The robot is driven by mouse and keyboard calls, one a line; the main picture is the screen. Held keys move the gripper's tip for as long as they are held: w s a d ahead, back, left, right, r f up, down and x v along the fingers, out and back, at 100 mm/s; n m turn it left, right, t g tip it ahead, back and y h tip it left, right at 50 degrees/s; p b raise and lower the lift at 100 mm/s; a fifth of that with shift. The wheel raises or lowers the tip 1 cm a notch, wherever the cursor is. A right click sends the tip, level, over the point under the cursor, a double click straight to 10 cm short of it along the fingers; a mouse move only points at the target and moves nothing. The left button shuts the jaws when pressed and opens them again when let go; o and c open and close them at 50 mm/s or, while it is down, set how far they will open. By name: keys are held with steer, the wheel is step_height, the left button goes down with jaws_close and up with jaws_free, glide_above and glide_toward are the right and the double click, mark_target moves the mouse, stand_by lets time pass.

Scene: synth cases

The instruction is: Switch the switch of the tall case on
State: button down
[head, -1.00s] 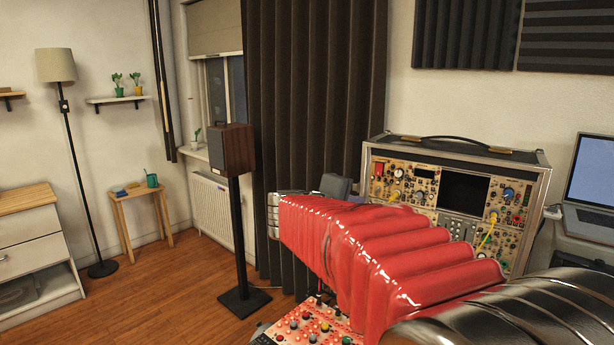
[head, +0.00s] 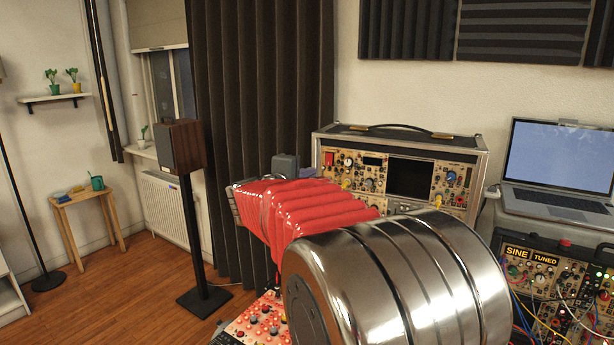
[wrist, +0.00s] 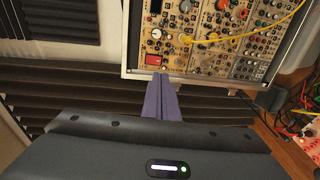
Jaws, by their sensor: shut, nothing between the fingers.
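The tall case (head: 478,170) with a silver frame and a top handle stands behind my arm in the head view. Its beige panel carries knobs, a dark screen and a red switch (head: 329,158) at upper left. In the wrist view the red switch (wrist: 153,60) is near the edge of the case (wrist: 127,45), just beyond my fingertips. I cannot tell which way it is set. My gripper (wrist: 160,77) has purple fingers, shut together and empty, pointing at the panel. They seem apart from the switch. In the head view my arm hides the case's lower left.
A laptop (head: 560,165) stands right of the tall case. Below it is a rack labelled SINE TUNED (head: 535,255) with cables. A panel of red-lit knobs (head: 262,322) lies low in front. A yellow cable (wrist: 240,38) crosses the case's panel.

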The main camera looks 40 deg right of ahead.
mark_target(329, 165)
steer(key=x, duration=1.1)
steer(key=shift+d, duration=0.15)
steer(key=shift+w, duration=0.1)
steer(key=shift+d+f, duration=0.1)
steer(key=shift+d, duration=0.1)
steer(key=shift+a, duration=0.2)
steer(key=s+a+f, duration=0.1)
steer(key=s+a, duration=0.5)
steer(key=a, duration=0.6)
steer(key=shift+s+f, duration=0.25)
steer(key=shift+f, duration=0.1)
